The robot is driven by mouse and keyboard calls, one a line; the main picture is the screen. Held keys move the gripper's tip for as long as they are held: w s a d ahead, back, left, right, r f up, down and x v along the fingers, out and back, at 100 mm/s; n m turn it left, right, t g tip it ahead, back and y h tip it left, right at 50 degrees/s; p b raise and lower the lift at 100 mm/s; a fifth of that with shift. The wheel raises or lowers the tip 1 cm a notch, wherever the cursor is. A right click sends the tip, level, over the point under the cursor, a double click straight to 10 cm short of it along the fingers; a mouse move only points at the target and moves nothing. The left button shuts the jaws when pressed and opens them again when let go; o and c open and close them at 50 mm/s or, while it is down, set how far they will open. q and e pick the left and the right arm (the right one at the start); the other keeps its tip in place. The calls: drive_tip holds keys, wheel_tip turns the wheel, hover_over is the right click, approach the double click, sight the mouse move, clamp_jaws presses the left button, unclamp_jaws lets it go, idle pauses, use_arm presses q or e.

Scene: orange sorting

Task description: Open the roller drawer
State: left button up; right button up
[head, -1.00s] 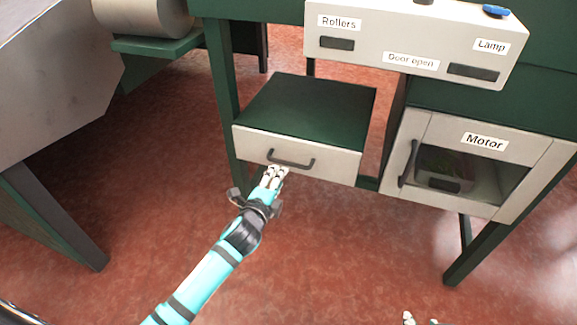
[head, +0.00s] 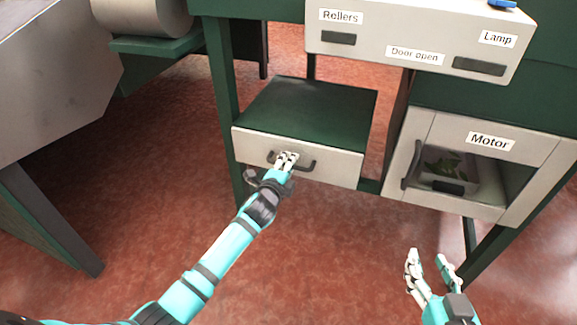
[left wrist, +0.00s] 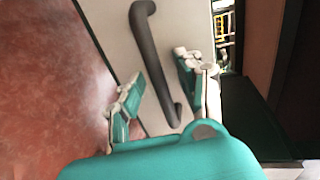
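The drawer (head: 338,167) has a pale front below a dark green top and appears shut. Its dark bar handle (head: 308,166) is partly hidden by my left gripper (head: 287,158). In the left wrist view the handle (left wrist: 152,55) runs between the two fingers of my left gripper (left wrist: 157,80), which are apart on either side of it and not closed on it. My right gripper (head: 430,262) is open and empty, low at the right, away from the drawer.
A control panel labelled Rollers, Door open and Lamp (head: 415,62) is above the drawer. A glass-fronted Motor compartment (head: 490,150) is at the right. A grey machine (head: 60,80) stands at the left. Red floor (head: 150,200) in front is clear.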

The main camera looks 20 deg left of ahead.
use_arm(q)
drive_tip(key=shift+c, duration=0.4)
clamp_jaws()
